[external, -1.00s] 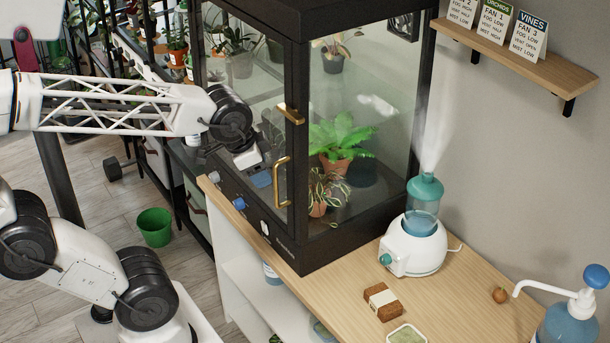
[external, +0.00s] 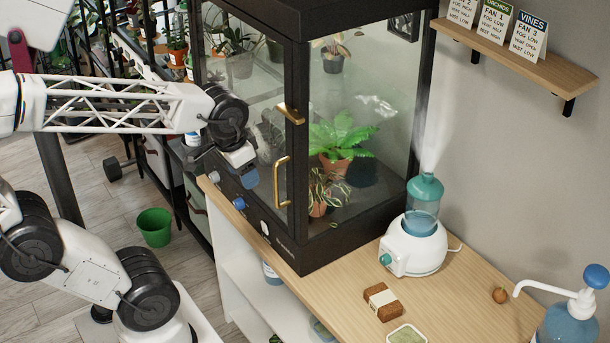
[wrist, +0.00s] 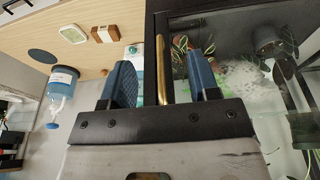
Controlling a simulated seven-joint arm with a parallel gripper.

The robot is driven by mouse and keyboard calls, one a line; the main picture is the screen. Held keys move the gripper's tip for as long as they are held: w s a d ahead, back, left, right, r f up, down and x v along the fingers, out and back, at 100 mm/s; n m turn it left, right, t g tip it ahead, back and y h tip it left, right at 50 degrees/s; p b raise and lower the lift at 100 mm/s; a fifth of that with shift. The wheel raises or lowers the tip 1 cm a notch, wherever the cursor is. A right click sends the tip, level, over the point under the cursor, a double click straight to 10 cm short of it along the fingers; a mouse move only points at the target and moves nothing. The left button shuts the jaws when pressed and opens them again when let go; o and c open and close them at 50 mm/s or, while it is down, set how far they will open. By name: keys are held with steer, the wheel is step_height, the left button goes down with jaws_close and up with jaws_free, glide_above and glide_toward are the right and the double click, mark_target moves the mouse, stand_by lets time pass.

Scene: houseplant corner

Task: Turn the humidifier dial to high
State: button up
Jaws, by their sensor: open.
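The white humidifier (external: 416,250) with its teal tank (external: 424,205) stands on the wooden counter, right of the glass cabinet, and gives off mist. Its teal dial (external: 385,260) is on the front left face; I cannot read its setting. My gripper (external: 249,178) is open and empty in front of the cabinet door, well left of the humidifier and apart from the dial. In the wrist view, my blue fingers (wrist: 162,82) stand apart, with the brass door handle seen between them.
The black cabinet (external: 300,245) with brass handles (external: 281,182) stands between my gripper and the humidifier. A brown block (external: 382,301), a green dish (external: 407,335) and a blue pump bottle (external: 567,322) are on the counter. A shelf (external: 520,55) holds plant cards showing fog levels.

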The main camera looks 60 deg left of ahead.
steer(key=w+d+f+m+t+h, duration=0.1)
steer(key=w+d+f+m, duration=0.15)
steer(key=d+f, duration=0.45)
steer(key=w+d+f+m+t, duration=0.1)
steer(key=w+d+f+m, duration=0.15)
steer(key=f, duration=0.75)
steer(key=w+d+r+m+t+h, duration=0.2)
steer(key=w+d+r+m+t, duration=0.1)
steer(key=w+d+r, duration=0.3)
steer(key=w+d+r+m+t+h, duration=0.1)
steer(key=w+d+r+m+t, duration=0.1)
steer(key=w+d+r+t, duration=0.45)
steer(key=w+a+f+m, duration=0.1)
steer(key=a+f+m, duration=0.1)
steer(key=f+m, duration=0.5)
steer(key=w+a+f+m, duration=0.1)
steer(key=a+f+m, duration=0.1)
steer(key=f+m, duration=0.5)
steer(key=w+a+f+m, duration=0.1)
steer(key=a+f+m, duration=0.2)
steer(key=f+m, duration=0.4)
steer(key=shift+w+f+m+g, duration=0.15)
steer(key=shift+f+m+g, duration=0.05)
steer(key=shift+f, duration=0.5)
steer(key=shift+w+f+m+g, duration=0.15)
steer(key=shift+f+m, duration=0.05)
steer(key=shift+f, duration=0.5)
steer(key=shift+s+a+f+y, duration=0.15)
steer(key=shift+f+y, duration=0.15)
steer(key=shift+f, duration=0.05)
